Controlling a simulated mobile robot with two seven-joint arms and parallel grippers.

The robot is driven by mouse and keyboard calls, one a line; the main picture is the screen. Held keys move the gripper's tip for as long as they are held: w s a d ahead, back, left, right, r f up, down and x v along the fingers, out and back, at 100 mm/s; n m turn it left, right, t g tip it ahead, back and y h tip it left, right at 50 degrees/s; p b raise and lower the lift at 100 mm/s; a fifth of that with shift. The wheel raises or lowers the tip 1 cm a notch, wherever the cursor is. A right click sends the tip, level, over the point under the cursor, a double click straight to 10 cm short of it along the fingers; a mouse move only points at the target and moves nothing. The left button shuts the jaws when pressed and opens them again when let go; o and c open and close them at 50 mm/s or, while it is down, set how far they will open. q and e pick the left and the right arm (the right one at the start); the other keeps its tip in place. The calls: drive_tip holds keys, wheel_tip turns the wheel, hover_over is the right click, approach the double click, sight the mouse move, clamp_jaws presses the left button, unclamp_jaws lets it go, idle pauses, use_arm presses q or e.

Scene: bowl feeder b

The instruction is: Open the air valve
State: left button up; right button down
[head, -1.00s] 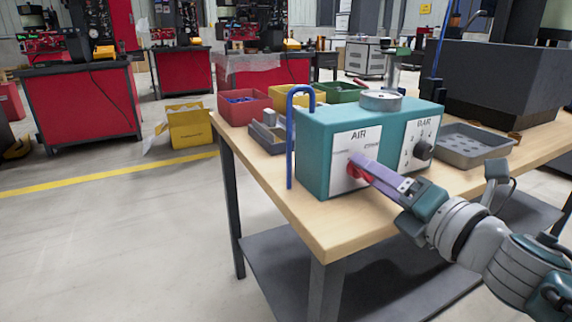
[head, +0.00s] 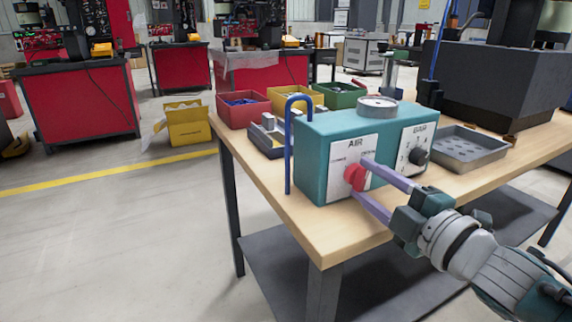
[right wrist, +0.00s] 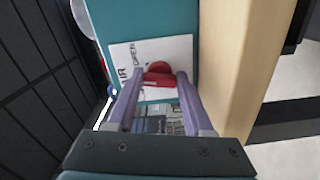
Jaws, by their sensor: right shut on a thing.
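The air valve is a red knob (head: 354,177) on the white AIR panel (head: 339,187) at the left of the teal box (head: 350,123). My right gripper (head: 365,180) reaches in from the right, its two purple fingers on either side of the knob, one above the other in the head view. It is shut on the knob. The right wrist view shows the red knob (right wrist: 158,72) between the fingertips (right wrist: 158,80), with the printed panel (right wrist: 130,55) behind it. The fingers partly hide the panel lettering. My left gripper is not in view.
A black dial (head: 418,156) sits on the box's right panel, and a round gauge (head: 377,104) on top. A blue hose (head: 288,150) loops at the left side. A grey tray (head: 470,147) and coloured bins (head: 245,107) stand on the wooden table (head: 310,235).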

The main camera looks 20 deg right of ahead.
drive_tip(key=m+p, duration=0.1)
drive_tip(key=m, duration=0.3)
drive_tip(key=shift+m, duration=1.2)
drive_tip(key=shift+c, duration=1.4)
unclamp_jaws()
